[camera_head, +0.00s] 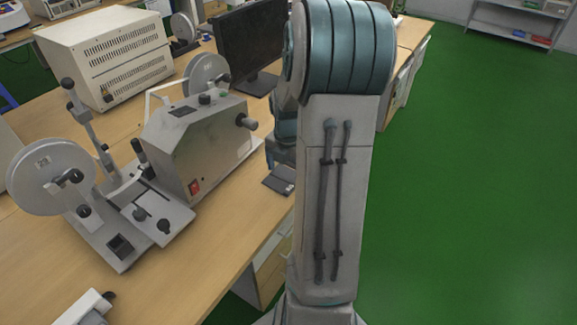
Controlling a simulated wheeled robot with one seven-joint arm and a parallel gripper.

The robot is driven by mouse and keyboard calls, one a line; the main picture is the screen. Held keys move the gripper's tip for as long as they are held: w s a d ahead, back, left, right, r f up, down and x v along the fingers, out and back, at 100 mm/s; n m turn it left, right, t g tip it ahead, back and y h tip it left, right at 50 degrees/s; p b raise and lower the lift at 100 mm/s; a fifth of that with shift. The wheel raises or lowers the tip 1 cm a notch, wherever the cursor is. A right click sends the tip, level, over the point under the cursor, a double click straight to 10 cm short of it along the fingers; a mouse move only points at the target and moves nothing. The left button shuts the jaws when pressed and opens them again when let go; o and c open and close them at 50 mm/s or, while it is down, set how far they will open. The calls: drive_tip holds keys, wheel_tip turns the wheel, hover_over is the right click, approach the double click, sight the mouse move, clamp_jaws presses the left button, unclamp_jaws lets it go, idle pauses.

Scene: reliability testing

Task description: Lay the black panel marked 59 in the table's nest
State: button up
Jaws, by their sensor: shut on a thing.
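A small, flat, dark grey plate (279,179) shows at the right edge of the wooden table (235,215), just left of my upright arm link. No number can be read on it, so I cannot tell whether it is the panel marked 59, part of the nest, or something else. Part of my teal wrist shows just above the plate. My gripper's fingers are hidden behind my arm, and so is anything in them. No nest can be made out on the table.
A grey reel machine (205,145) with a white reel (50,177) fills the table's left side. A beige vented box (105,60) and a black monitor (255,40) stand behind it. Green floor (480,180) at right is open.

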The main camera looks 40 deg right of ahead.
drive_tip(key=shift+f+b, duration=0.9)
drive_tip(key=shift+f, duration=0.95)
drive_tip(key=shift+r, duration=0.1)
wheel_tip(320, 180, up, 8)
drive_tip(key=p, duration=0.5)
drive_tip(key=shift+r, duration=0.1)
drive_tip(key=b, duration=0.1)
hover_over(251, 208)
drive_tip(key=f, duration=0.7)
drive_tip(key=shift+d, duration=0.2)
drive_tip(key=shift+a+f, duration=0.15)
drive_tip(key=shift+f, duration=1.75)
